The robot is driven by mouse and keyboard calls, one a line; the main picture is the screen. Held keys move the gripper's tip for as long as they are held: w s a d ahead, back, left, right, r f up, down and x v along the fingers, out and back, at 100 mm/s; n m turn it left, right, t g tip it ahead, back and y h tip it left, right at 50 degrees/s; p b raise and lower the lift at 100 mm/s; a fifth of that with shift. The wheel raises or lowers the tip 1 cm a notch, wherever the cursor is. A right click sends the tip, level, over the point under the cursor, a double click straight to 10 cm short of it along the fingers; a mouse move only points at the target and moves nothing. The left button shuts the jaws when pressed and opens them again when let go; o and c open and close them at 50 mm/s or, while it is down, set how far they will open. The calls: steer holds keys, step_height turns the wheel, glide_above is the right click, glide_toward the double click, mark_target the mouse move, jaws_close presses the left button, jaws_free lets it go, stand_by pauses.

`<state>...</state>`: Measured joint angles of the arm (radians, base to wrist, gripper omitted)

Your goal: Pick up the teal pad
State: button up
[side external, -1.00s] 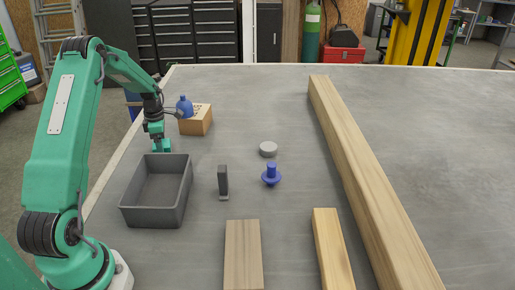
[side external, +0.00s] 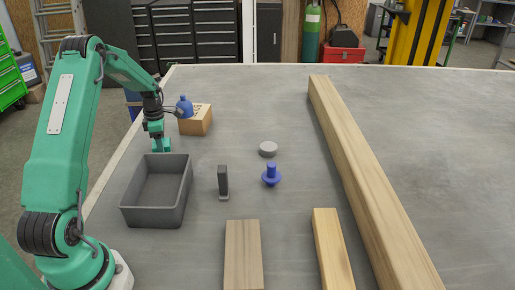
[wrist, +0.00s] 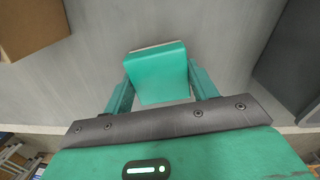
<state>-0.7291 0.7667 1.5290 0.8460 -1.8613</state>
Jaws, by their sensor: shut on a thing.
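The teal pad (wrist: 158,66) shows in the wrist view as a smooth block with a pale far edge. It sits between the two fingers of my gripper (wrist: 161,90), which is shut on it. In the side view my gripper (side external: 159,143) points down low over the table, just behind the grey bin. There the pad is hard to tell apart from the fingers, which have the same colour. I cannot tell whether the pad touches the table.
The open grey bin (side external: 128,211) stands close in front of my gripper. A wooden block (side external: 201,124) is just right, with a blue rounded thing (side external: 185,107) by it. A dark upright piece (side external: 223,180), blue knob (side external: 271,176), grey disc (side external: 268,149) and long beam (side external: 365,170) lie further right.

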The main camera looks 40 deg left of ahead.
step_height(320, 180, up, 4)
steer(key=shift+r, duration=0.1)
steer(key=w+d+r, duration=0.2)
steer(key=d+r, duration=0.4)
steer(key=d, duration=0.5)
steer(key=shift+d+r, duration=0.2)
steer(key=shift+d, duration=0.05)
steer(key=shift+w, duration=0.1)
